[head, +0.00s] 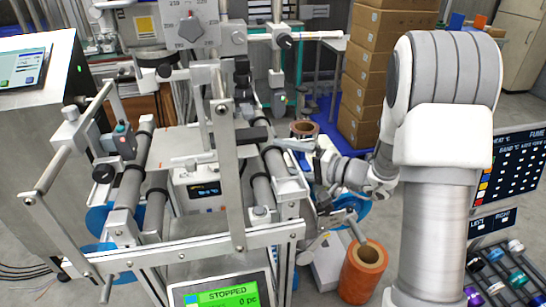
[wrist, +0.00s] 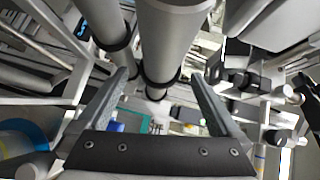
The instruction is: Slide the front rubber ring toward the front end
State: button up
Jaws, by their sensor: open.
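Grey rollers carry black rubber rings. In the wrist view, a large roller (wrist: 172,40) runs between my fingers, with a black ring (wrist: 164,82) around it near the fingertips. A second roller (wrist: 102,18) to its left has another black ring (wrist: 118,44). My gripper (wrist: 157,76) is open, its fingers on either side of the large roller; I cannot tell whether they touch it. In the head view, my gripper (head: 297,160) reaches in from the right beside the right-hand rollers (head: 284,165), where a dark ring (head: 262,178) shows. Which ring is the front one is unclear.
A metal frame bar (head: 226,165) stands in front of the rollers. A display reading STOPPED (head: 222,295) sits at the front. An orange-brown roll (head: 363,275) stands at the lower right. Stacked cartons (head: 370,60) stand behind my arm.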

aim_at(273, 155)
jog(key=shift+x, duration=2.05)
grip_shut()
